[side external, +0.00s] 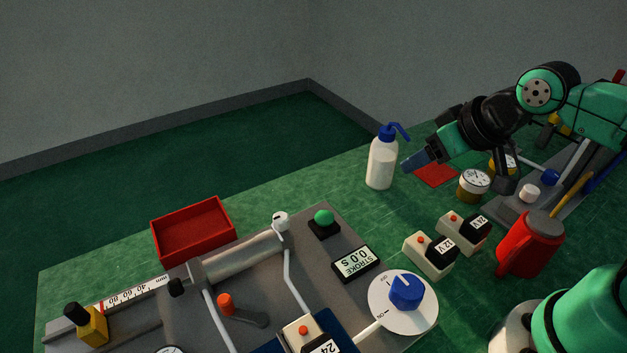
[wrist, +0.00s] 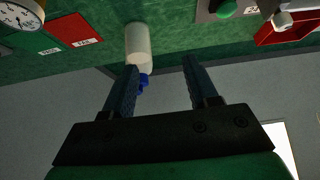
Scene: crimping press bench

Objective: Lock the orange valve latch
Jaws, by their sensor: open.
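The valve latch shows in the side external view as an orange knob (side external: 226,303) with a dark grey lever (side external: 250,318) beside it, on the grey press plate (side external: 330,222). The lever points toward the lower right of the picture. My gripper (side external: 408,165) is in the air at the upper right, beside the white bottle and well away from the latch. In the wrist view my gripper (wrist: 160,68) has its fingers apart with nothing held between them. The latch does not show in the wrist view.
The white bottle (side external: 381,163) with a blue nozzle stands near my gripper. A green button (side external: 324,216), a stroke display (side external: 356,262) and a blue dial (side external: 405,291) are on the plate. White bent tubes (side external: 293,280) rise near the latch. A red tray (side external: 193,230) sits behind.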

